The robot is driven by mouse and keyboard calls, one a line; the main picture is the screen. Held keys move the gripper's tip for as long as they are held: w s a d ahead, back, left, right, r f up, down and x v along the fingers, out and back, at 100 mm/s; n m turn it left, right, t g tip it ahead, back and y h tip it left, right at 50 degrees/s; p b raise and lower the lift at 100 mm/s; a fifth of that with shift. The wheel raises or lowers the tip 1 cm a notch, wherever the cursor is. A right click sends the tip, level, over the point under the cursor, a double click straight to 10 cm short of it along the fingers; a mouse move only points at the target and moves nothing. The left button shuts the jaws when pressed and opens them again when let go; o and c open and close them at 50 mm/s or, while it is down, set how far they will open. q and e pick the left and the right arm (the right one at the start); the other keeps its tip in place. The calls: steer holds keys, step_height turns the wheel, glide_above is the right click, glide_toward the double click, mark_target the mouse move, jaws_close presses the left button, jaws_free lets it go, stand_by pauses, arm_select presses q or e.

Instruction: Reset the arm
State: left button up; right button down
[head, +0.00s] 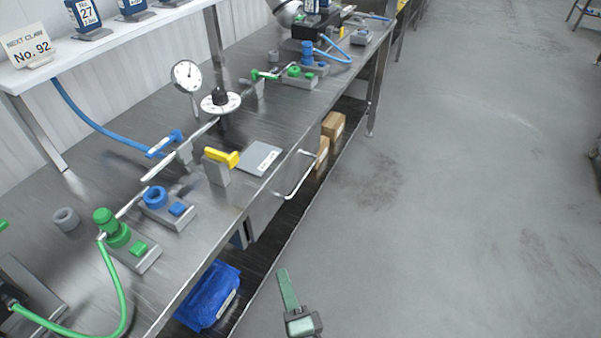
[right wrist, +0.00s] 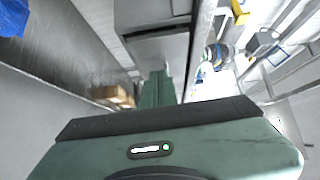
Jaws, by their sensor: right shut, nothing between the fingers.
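My right gripper (head: 283,273) is low at the bottom middle of the head view, over the grey floor and just beyond the front edge of the steel bench (head: 150,285). Its green fingers are shut together and hold nothing. In the right wrist view the gripper (right wrist: 158,76) points away from the camera, with its fingers together. It appears apart from the bench. My left gripper is not in view.
A blue bag (head: 208,296) and cardboard boxes (head: 333,125) lie on the lower shelf.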

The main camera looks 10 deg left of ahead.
steer(key=s+d+f+n+g+h+p, duration=0.1)
steer(key=s+d+f+n+g, duration=0.3)
steer(key=f, duration=0.6)
steer(key=s+d+f+n+g+h, duration=0.1)
steer(key=d+f+n+h, duration=0.1)
steer(key=d+f, duration=0.5)
steer(key=s+d+f+n+g+h+p, duration=0.1)
steer(key=s+d+f+n+g, duration=0.15)
steer(key=f, duration=0.95)
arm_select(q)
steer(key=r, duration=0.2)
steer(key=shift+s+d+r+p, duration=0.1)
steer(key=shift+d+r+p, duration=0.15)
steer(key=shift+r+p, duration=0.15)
arm_select(e)
steer(key=s+d+f+n+g+h, duration=0.2)
steer(key=s+d+f, duration=0.4)
steer(key=s+d, duration=0.4)
steer(key=s+d+f+n+g+h, duration=0.2)
steer(key=s+d+f+n+g, duration=0.2)
steer(key=s+d+f, duration=0.3)
steer(key=s+d+g, duration=0.1)
steer(key=s+d, duration=0.2)
steer(key=s, duration=0.3)
steer(key=shift+s+f+h, duration=0.15)
steer(key=shift+s+h, duration=0.1)
steer(key=shift+h, duration=0.15)
